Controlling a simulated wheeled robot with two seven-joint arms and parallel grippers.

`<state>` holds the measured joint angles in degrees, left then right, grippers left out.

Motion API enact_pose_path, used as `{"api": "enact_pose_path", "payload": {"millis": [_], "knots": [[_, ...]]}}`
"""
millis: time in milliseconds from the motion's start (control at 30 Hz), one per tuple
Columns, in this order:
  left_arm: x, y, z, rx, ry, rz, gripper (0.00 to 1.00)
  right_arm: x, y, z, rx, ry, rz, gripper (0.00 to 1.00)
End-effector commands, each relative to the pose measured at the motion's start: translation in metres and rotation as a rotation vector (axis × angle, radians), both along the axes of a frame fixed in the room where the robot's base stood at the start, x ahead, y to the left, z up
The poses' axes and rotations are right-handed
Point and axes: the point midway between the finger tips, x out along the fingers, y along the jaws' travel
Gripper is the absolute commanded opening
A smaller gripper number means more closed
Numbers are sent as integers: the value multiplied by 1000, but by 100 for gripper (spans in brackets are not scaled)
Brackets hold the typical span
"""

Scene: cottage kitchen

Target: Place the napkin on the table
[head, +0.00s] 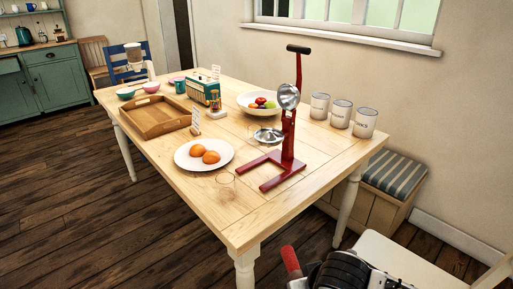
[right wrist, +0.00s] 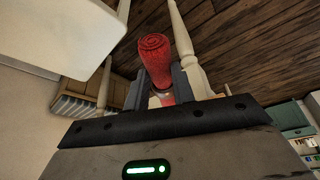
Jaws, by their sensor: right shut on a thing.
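The napkin (head: 290,262) is a red roll, low in the head view, just off the front right side of the wooden table (head: 262,215). In the right wrist view the red napkin (right wrist: 155,60) stands between the two dark fingers, with its spiral end showing and a pale band low on it. My right gripper (right wrist: 157,84) is shut on it. In the head view the gripper (head: 308,272) is at the bottom edge, below the tabletop and apart from it. My left gripper is not in view.
A plate (head: 182,160) with two orange-brown items, a red juicer stand (head: 289,150), a fruit bowl (head: 245,104), a wooden tray (head: 150,128) and several canisters (head: 341,114) stand on the table. The front right tabletop is clear. A white chair (head: 405,255) is close to my right gripper.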

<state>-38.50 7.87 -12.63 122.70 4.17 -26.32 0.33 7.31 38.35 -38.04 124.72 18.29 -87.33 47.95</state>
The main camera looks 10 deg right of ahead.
Motion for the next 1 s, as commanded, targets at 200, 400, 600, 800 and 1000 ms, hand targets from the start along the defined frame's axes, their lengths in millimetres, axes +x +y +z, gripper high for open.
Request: {"api": "enact_pose_path", "payload": {"millis": [200,400,600,800,1000], "knots": [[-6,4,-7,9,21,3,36,-4,-10,0,-2,3,-21,0],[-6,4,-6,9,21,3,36,-4,-14,1,-1,3,-31,0],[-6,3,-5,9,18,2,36,-3,-19,1,-3,3,-36,0],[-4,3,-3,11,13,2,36,-2,-28,3,-4,5,-49,0],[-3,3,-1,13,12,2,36,-1,-47,7,-7,7,-79,0]]}}
